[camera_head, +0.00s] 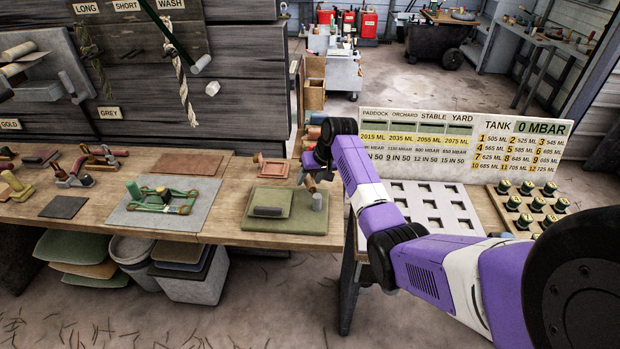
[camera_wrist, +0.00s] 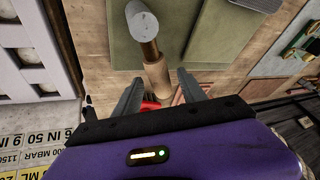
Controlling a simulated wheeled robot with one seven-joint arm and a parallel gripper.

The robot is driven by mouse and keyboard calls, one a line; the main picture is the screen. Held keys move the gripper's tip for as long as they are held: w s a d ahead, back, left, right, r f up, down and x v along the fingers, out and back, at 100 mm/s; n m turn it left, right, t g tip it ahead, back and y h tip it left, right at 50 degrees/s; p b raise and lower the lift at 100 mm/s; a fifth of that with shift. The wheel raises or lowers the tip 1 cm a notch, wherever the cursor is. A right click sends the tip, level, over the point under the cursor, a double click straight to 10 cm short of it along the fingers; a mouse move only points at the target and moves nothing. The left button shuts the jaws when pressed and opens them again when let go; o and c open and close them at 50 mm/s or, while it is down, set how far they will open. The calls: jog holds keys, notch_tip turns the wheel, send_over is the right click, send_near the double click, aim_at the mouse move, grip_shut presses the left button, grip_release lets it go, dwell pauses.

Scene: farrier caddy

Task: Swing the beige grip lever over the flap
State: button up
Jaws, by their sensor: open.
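The lever's beige grip (camera_wrist: 157,80) lies between the two fingers of my gripper (camera_wrist: 160,76) in the wrist view. The fingers are apart, and I cannot tell whether either touches the grip. A brown shaft (camera_wrist: 150,50) joins the grip to a grey cylinder (camera_wrist: 142,22). In the head view the grey cylinder (camera_head: 317,201) stands at the right of a green board (camera_head: 285,224). My gripper (camera_head: 309,180) is above the board's back right corner, partly hidden by my arm.
A white panel with square holes (camera_head: 410,188) and a sign board (camera_head: 455,145) stand to the right. A grey mat with a green frame (camera_head: 160,218) lies to the left. A small reddish tray (camera_head: 271,167) is behind the board. Something red (camera_wrist: 150,104) shows between my fingers.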

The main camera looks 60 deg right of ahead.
grip_shut()
dwell(1.4)
